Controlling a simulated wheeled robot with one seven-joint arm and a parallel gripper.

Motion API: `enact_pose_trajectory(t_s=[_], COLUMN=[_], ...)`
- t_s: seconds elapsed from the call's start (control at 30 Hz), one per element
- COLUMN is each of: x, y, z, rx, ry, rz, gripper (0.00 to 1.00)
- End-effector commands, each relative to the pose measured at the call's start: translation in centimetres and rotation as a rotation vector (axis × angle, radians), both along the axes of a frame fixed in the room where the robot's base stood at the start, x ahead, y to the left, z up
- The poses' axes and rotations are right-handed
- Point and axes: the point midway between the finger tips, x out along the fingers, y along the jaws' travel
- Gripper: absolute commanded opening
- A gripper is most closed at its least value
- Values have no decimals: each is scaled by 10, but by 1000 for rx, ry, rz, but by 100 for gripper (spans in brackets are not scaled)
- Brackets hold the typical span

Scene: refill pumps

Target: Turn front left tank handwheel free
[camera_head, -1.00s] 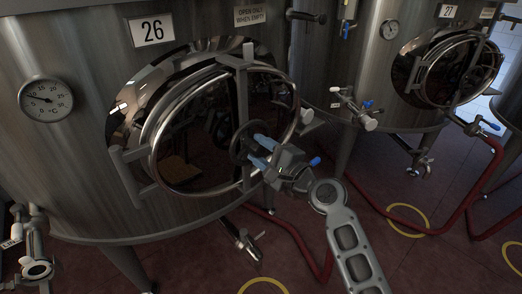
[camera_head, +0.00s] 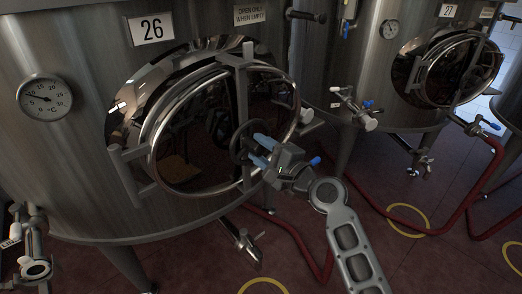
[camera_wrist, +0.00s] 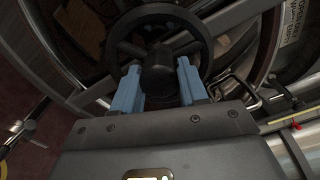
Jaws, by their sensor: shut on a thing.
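The front left tank (camera_head: 70,150), marked 26, has a round manway door (camera_head: 190,140) with a shiny metal rim. A dark spoked handwheel (camera_head: 236,141) sits on the vertical bar at the door's right side. My gripper (camera_head: 262,150) reaches it from the lower right with blue fingers. In the wrist view the handwheel (camera_wrist: 196,18) fills the top, and the two blue fingers of my gripper (camera_wrist: 158,85) stand either side of its dark central hub (camera_wrist: 158,68), shut on it. The far side of the hub is hidden.
A second tank, 27 (camera_head: 350,70), stands behind at right. A thermometer dial (camera_head: 45,98) is on tank 26. A valve (camera_head: 242,243) juts out below the door. Red hoses (camera_head: 440,230) lie on the floor at right, around a yellow ring (camera_head: 408,217).

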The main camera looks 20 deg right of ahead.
Motion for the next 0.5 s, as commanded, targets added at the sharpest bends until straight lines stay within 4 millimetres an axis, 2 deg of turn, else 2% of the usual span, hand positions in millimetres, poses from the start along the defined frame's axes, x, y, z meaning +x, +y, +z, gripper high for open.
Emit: enact_pose_trajectory(t_s=[0.27,0.5], x=[0,0], y=[2,2], z=[-3,-6], rx=[-56,-197], ry=[-16,-62], rz=[4,4], gripper=[0,0])
